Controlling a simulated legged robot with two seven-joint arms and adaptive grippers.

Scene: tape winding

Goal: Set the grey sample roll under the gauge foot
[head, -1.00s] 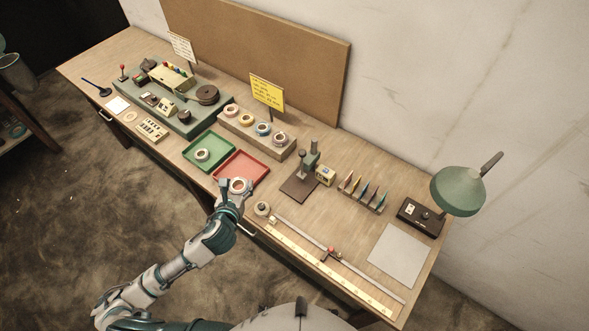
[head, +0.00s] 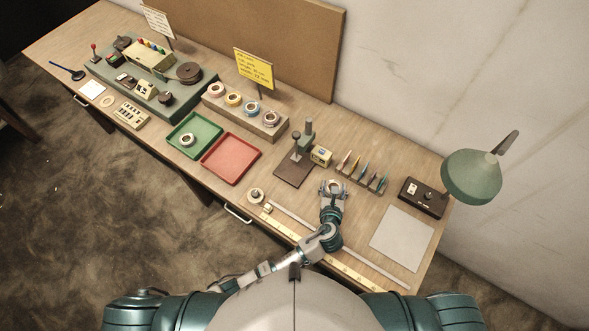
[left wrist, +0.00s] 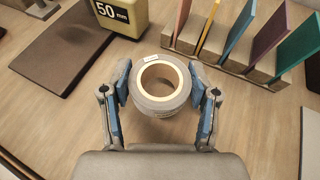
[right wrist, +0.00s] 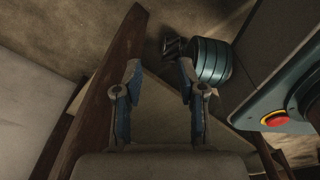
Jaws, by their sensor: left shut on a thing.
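The grey sample roll (left wrist: 160,104), with a cream core, is held between the two fingers of my left gripper (left wrist: 160,95). In the head view my left gripper (head: 333,188) holds the roll over the table, to the right of the gauge. My right gripper (right wrist: 158,95) is open and empty, seen only in the right wrist view.
A yellow 50 mm block (head: 321,155) stands beside the gauge, close to the roll. A rack of coloured cards (head: 362,175) is behind the gripper.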

